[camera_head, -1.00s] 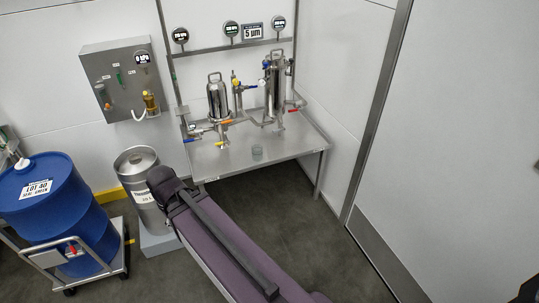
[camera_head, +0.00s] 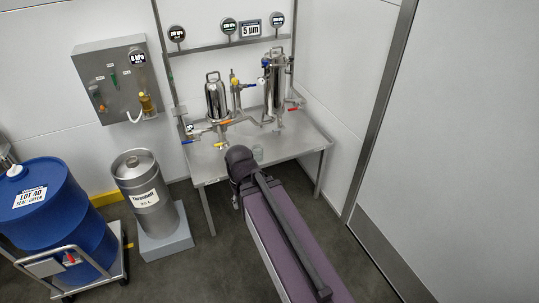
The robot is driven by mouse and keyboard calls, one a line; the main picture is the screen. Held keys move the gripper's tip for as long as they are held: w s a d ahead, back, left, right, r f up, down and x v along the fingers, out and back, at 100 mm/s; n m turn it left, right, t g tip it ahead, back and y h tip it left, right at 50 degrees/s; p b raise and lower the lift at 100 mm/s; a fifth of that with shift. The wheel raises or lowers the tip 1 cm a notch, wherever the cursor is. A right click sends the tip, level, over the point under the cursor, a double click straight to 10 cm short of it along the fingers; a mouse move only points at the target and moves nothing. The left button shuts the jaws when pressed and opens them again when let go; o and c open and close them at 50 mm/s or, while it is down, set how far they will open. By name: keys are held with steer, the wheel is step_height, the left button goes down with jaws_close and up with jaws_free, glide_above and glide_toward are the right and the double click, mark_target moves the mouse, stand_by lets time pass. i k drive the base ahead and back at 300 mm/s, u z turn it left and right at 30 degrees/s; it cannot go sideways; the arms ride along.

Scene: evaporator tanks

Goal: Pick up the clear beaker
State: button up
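The clear beaker (camera_head: 257,152) stands on the steel table (camera_head: 305,143), near its front edge. It is small and see-through, and the dark joint of my arm is close beside it in the picture, partly in front of its lower left. My purple arm link runs from the bottom right up to this dark joint. I cannot make out my gripper or its fingers; they are hidden or out of view. Nothing shows touching the beaker.
Two steel filter housings (camera_head: 215,100) (camera_head: 273,82) with valves and pipes stand behind the beaker. A steel keg (camera_head: 145,190) and a blue drum (camera_head: 55,215) on a cart stand left. A wall closes the right side.

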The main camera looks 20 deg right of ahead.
mark_target(257, 150)
steer(key=i, duration=1)
steer(key=z, duration=0.05)
